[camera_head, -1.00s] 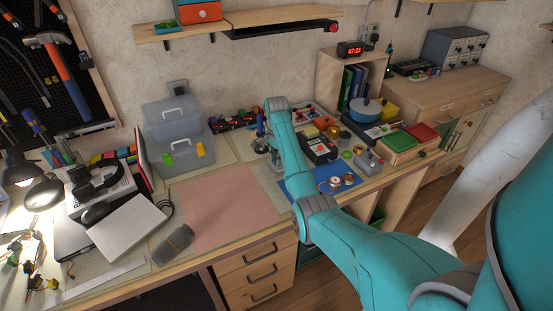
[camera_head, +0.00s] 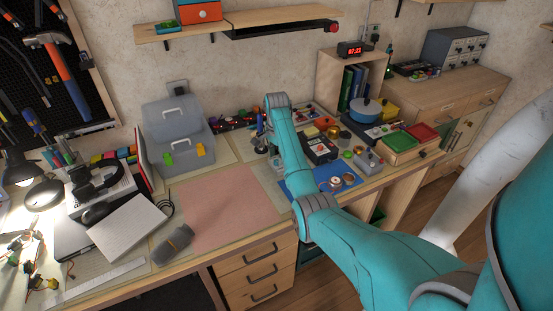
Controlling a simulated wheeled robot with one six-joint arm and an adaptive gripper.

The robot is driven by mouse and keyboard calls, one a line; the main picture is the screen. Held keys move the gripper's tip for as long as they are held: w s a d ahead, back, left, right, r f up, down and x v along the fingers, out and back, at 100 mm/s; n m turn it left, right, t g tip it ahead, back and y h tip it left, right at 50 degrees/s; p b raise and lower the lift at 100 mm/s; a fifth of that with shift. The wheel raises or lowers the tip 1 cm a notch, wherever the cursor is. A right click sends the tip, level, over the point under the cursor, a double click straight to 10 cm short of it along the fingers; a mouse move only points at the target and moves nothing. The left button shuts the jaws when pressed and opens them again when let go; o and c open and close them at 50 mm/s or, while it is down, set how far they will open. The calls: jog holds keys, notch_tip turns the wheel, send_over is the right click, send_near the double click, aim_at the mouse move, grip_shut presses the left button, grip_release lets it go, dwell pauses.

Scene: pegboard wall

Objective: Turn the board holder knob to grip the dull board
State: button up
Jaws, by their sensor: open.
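My gripper (camera_head: 263,146) is small and dark in the head view. It is below the teal wrist, at the back middle of the workbench, and is partly hidden by my own arm. Its fingers are too small to make out clearly. I cannot make out the board holder, its knob or the dull board. They may be behind my forearm, among the small items around the gripper. I cannot tell whether the gripper touches anything.
A grey toolbox (camera_head: 178,135) stands left of the gripper. A pink mat (camera_head: 225,205) lies clear in front. A blue mat (camera_head: 300,179) with round tins (camera_head: 336,184) is right of my forearm. A shelf (camera_head: 270,20) hangs above.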

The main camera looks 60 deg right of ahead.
aim_at(277, 161)
jog(key=shift+r, duration=2.95)
